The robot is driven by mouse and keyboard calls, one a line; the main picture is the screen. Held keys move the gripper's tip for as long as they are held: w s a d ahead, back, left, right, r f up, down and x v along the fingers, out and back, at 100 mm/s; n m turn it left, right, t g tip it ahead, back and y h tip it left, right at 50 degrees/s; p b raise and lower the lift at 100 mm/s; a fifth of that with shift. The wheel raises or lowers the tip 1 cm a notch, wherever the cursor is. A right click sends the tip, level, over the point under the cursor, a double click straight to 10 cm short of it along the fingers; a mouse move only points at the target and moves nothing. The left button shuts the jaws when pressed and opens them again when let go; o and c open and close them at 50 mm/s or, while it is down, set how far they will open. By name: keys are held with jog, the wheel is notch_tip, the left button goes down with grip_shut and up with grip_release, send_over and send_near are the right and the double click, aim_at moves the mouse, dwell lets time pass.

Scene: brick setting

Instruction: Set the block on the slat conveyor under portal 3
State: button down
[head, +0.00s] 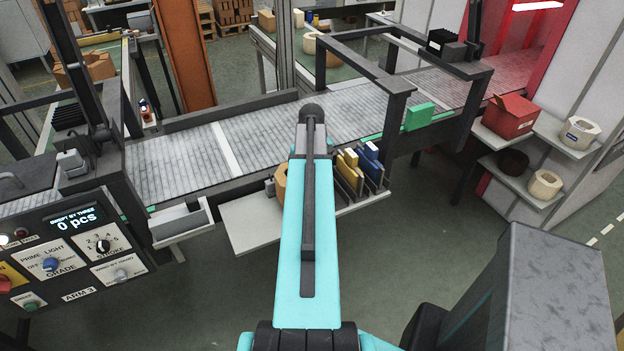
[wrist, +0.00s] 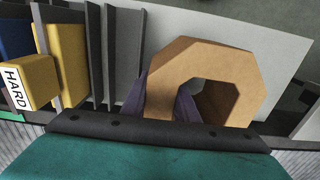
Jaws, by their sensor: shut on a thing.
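The block is a tan eight-sided ring with a hole through it (wrist: 225,60). In the wrist view my gripper (wrist: 170,92) is shut on one side wall of it, with a dark finger on each side. In the head view part of the tan block (head: 281,178) shows just left of my arm, by the near side of the conveyor; my fingers are hidden there. The grey slat conveyor (head: 270,135) runs across behind my arm. A dark portal frame (head: 397,100) spans its right part and another dark frame (head: 105,125) stands at left. No portal number is legible.
A pale shelf (head: 245,228) lies below the block. A rack of yellow and blue pieces (head: 358,170) stands beside it; one yellow piece (wrist: 28,85) reads HARD. A control panel (head: 75,250) reads ARM 3 and 0 pcs. A green block (head: 419,116) sits by the right portal.

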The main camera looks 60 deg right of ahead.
dwell(0.3)
jog(key=shift+f+p, duration=0.9)
jog(key=shift+f, duration=0.8)
jog(key=shift+f, duration=0.1)
jog(key=c, duration=1.7)
grip_release()
jog(key=shift+o, duration=0.2)
jog(key=shift+r+b, duration=2)
jog(key=shift+r, duration=4.1)
